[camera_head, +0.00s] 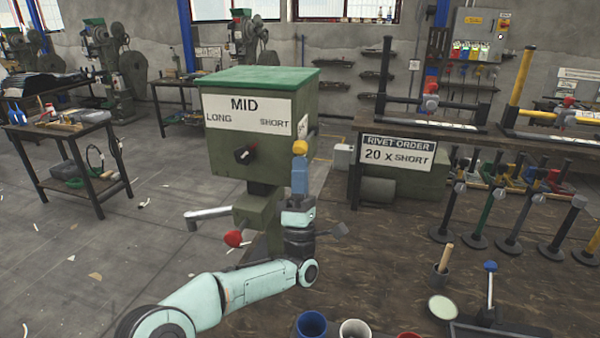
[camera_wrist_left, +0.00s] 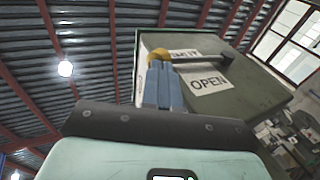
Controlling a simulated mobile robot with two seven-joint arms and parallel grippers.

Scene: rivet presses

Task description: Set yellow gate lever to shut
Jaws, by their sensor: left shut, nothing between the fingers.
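The green press hopper (camera_head: 218,150) has a white MID / LONG / SHORT sign and a black dial with a red mark. The yellow knob of the gate lever (camera_head: 300,147) is at the hopper's right edge. My left gripper (camera_head: 300,164) points up with blue fingers shut and empty, their tips right at the knob. In the left wrist view the yellow knob (camera_wrist_left: 158,56) is just beyond the fingertips (camera_wrist_left: 158,68). I cannot tell whether they touch. An OPEN label (camera_wrist_left: 208,83) and a partly covered second label (camera_wrist_left: 186,54) are on the hopper's side. My right gripper is not in view.
A RIVET ORDER 20 x SHORT sign (camera_head: 398,153) stands right of the hopper. Several black-based stands (camera_head: 508,243) fill the bench's right. Cups (camera_head: 311,325) and a blue-knobbed lever (camera_head: 490,267) are at the front. A red-knobbed handle (camera_head: 233,239) is below the hopper.

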